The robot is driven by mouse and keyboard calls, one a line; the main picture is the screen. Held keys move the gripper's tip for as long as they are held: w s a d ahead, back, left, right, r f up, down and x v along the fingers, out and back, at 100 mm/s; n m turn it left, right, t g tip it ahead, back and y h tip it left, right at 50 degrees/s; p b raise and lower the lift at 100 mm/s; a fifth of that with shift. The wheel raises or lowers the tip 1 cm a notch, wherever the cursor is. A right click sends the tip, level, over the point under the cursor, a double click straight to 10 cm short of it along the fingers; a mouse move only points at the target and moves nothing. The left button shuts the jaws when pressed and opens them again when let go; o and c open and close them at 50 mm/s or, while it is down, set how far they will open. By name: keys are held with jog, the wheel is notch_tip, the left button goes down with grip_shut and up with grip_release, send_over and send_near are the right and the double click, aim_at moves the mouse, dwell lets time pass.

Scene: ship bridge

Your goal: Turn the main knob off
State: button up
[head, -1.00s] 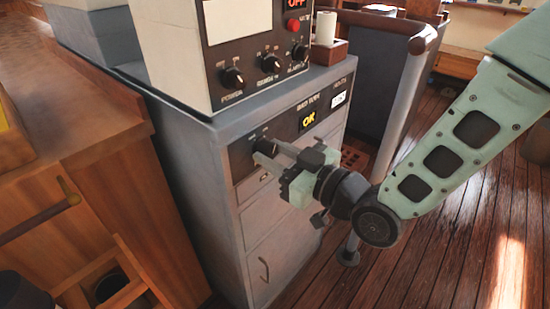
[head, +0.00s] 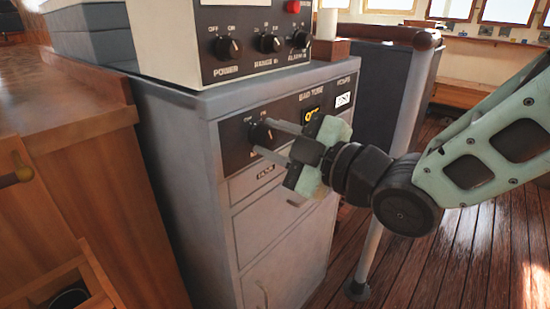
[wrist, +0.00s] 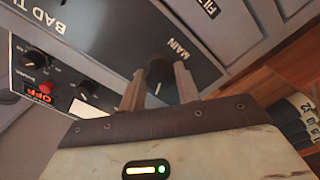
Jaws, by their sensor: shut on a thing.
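The main knob (head: 261,134) is a black round knob on the dark panel at the upper front of the grey cabinet (head: 225,200). In the wrist view the knob (wrist: 160,72) sits beside the word MAIN, between my two fingertips. My gripper (head: 266,139) reaches in from the right, its two fingers at the panel and closed on the knob's sides. The knob's white pointer mark shows between the fingers.
A control box on the cabinet carries a POWER knob (head: 228,47), other knobs and a red button (head: 293,7). A wooden counter (head: 60,110) stands left. A grey post (head: 395,150) rises behind my arm.

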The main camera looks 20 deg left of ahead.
jog(key=shift+f+n+b, duration=0.15)
jog(key=shift+n+b, duration=0.45)
jog(key=o, duration=1)
jog(key=shift+d, duration=0.1)
jog(key=shift+b+v, duration=4.15)
jog(key=shift+v, duration=4.5)
